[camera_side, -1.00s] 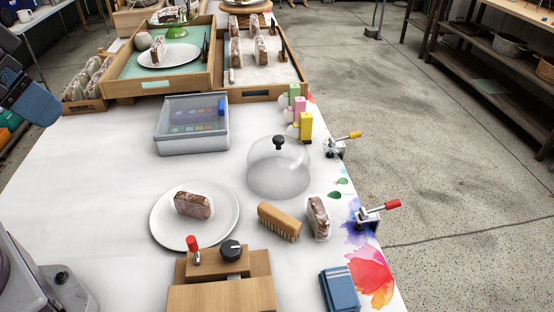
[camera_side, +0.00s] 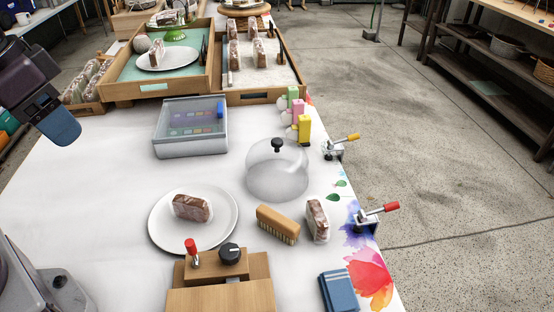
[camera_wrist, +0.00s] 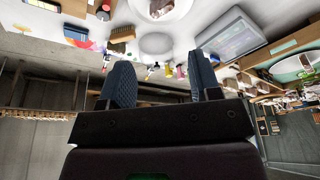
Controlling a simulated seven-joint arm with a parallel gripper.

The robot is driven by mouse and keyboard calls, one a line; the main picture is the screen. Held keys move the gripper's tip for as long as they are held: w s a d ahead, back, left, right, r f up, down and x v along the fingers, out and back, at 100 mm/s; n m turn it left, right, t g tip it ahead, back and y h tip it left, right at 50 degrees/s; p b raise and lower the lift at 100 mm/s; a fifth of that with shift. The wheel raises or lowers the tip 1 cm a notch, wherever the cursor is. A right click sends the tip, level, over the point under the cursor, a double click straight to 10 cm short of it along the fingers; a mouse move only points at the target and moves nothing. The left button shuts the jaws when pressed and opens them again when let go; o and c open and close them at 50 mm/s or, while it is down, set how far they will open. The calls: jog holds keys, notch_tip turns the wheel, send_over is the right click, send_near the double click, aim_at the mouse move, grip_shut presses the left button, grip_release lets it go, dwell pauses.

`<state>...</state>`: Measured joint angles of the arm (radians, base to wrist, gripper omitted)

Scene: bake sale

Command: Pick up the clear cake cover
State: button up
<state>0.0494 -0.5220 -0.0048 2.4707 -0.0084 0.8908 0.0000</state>
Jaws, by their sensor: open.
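The clear cake cover (camera_side: 277,172) is a see-through dome with a black knob (camera_side: 277,146). It stands on the white table, right of the middle in the side view. In the wrist view it seems to be the pale round shape (camera_wrist: 156,43), seen upside down. My gripper (camera_side: 66,128) is at the upper left of the side view, raised and well away from the cover. In the wrist view its two blue fingers (camera_wrist: 160,80) are spread apart with nothing between them.
A white plate (camera_side: 165,236) with a wrapped cake slice, a wooden brush (camera_side: 278,224) and another wrapped slice (camera_side: 317,220) lie in front of the cover. A lidded plastic box (camera_side: 190,148) stands behind left. Toggle clamps (camera_side: 366,219) hold the right edge.

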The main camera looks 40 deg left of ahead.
jog(key=w+d+f+h, duration=0.1)
jog(key=w+d+f, duration=0.4)
jog(key=w+f, duration=0.5)
jog(key=t, duration=0.8)
send_near(274, 143)
jog(key=d+f, duration=0.2)
jog(key=w+a+r+t+y, duration=0.1)
jog(key=w+r+t, duration=0.2)
jog(key=r, duration=0.2)
jog(key=shift+n, duration=0.3)
notch_tip(274, 143, down, 6)
jog(key=shift+w+a+f, duration=0.1)
jog(key=shift+f, duration=0.1)
jog(key=shift+x, duration=2.6)
jog(key=shift+f, duration=0.15)
grip_shut()
